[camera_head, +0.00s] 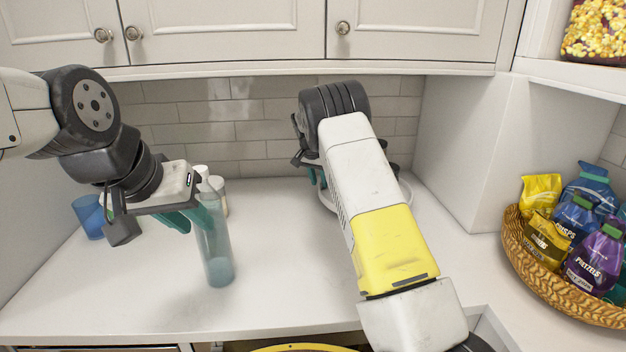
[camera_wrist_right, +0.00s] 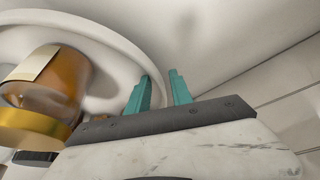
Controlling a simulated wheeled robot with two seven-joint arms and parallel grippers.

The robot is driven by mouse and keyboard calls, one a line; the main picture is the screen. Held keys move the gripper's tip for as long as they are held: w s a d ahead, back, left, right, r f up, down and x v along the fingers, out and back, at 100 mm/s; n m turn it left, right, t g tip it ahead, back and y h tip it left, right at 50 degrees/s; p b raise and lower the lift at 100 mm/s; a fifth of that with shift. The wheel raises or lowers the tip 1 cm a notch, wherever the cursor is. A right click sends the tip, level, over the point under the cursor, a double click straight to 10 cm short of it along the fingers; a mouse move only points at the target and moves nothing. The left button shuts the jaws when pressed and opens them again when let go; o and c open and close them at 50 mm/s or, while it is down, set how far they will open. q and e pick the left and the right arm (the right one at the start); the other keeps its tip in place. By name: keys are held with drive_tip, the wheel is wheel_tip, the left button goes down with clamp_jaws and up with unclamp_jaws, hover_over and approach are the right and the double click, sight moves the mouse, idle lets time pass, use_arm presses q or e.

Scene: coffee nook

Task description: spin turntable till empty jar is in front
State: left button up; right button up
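The white turntable (camera_head: 405,197) stands at the back of the counter, mostly hidden behind my right arm in the head view. Its raised rim also shows in the right wrist view (camera_wrist_right: 112,42). An amber jar with a gold lid and pale label (camera_wrist_right: 50,85) is on it; I cannot tell whether it is empty. My right gripper (camera_wrist_right: 162,90) has its teal fingers apart at the rim, one overlapping the rim in the picture, one outside; contact is unclear. My left gripper (camera_head: 192,220) has its fingers apart beside a clear teal bottle (camera_head: 217,250); I see no firm grip.
A blue cup (camera_head: 89,216) stands at the left of the counter. A pale container (camera_head: 218,192) stands behind the bottle. A wicker basket of snacks (camera_head: 545,275) is at the right. Cabinets (camera_head: 230,30) hang above. The front middle of the counter is clear.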

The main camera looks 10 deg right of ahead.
drive_tip(key=v, duration=0.7)
drive_tip(key=shift+s+r, duration=0.15)
drive_tip(key=shift+r, duration=0.2)
drive_tip(key=shift+a, duration=0.1)
